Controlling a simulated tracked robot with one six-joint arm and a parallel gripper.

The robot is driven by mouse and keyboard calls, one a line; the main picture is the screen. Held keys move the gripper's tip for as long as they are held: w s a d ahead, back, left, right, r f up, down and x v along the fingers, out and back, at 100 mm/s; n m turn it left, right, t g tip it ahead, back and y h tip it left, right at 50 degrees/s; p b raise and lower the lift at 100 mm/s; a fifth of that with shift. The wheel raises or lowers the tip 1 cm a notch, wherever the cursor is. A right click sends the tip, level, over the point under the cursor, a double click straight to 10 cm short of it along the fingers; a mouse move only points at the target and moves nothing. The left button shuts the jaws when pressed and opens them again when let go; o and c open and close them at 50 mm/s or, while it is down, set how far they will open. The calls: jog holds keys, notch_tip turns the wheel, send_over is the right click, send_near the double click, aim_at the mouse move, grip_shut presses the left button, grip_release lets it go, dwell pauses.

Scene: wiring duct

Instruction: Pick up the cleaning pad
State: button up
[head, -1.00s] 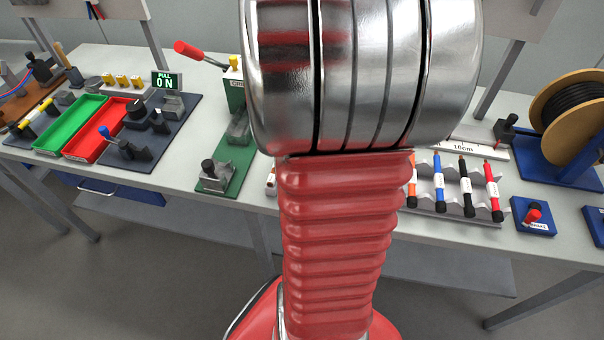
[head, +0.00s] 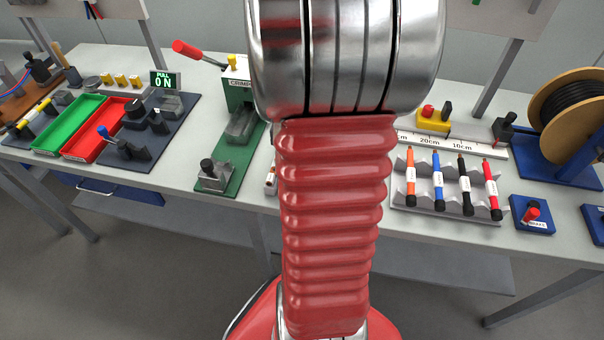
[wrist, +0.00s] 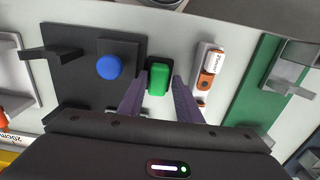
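A small green block (wrist: 159,79), which looks like the cleaning pad, sits on a narrow dark holder in the wrist view. My gripper (wrist: 160,82) is open, with one finger to each side of the green block. The fingers look apart from it, though their height above it is hard to judge. In the head view my red arm hides the block and the gripper.
A dark plate with a blue round knob (wrist: 109,67) lies left of the block. The head view shows a marker rack (head: 447,190) right of my arm.

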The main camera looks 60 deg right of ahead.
jog(key=shift+c, duration=0.3)
grip_shut()
dwell(0.3)
notch_tip(320, 180, up, 10)
dwell(0.6)
dwell(0.4)
